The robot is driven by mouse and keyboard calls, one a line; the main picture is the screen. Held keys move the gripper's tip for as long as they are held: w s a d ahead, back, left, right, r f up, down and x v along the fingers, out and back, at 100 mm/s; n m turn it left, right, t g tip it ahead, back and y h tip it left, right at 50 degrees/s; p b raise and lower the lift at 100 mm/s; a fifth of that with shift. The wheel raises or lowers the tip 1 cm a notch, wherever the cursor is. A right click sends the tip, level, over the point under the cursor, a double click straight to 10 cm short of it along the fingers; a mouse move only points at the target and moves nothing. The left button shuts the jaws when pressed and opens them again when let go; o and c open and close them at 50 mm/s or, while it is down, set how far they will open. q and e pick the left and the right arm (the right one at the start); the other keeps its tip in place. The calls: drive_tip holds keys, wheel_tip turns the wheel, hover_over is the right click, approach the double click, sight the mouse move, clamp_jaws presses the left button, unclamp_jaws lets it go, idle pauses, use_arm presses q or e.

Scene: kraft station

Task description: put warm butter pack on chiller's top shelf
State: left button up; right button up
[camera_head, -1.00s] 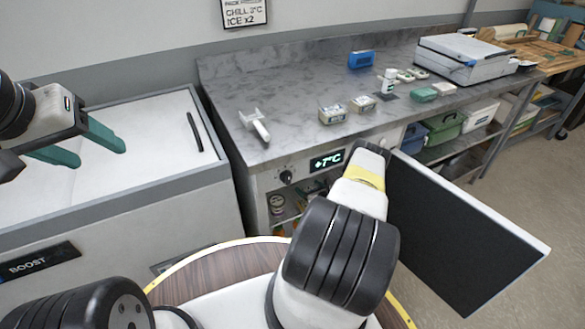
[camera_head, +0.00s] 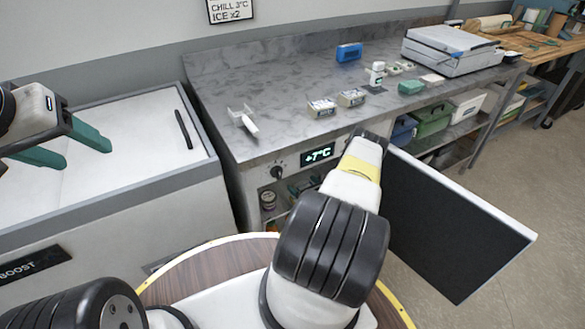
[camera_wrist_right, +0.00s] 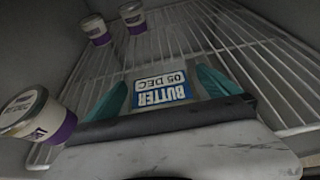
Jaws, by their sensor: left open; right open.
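A butter pack (camera_wrist_right: 160,89) with a white and blue label reading "BUTTER 05 DEC" is in the right wrist view, resting on or just over a white wire shelf (camera_wrist_right: 270,80). My right gripper (camera_wrist_right: 163,86) is open, with one green finger on each side of the pack; whether they touch it is unclear. In the head view my right arm reaches into the open chiller (camera_head: 317,155), below its +7°C display, and hides most of the inside. My left gripper (camera_head: 78,148) is open and empty above the white-lidded unit at the left.
Several white and purple cups (camera_wrist_right: 36,112) stand on the wire shelf. The chiller door (camera_head: 455,225) is swung open to the right. Two small packs (camera_head: 321,107) (camera_head: 351,97) and a white handled tool (camera_head: 243,120) are on the counter (camera_head: 220,95).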

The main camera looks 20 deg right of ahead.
drive_tip(key=v, duration=0.9)
drive_tip(key=shift+s, duration=0.15)
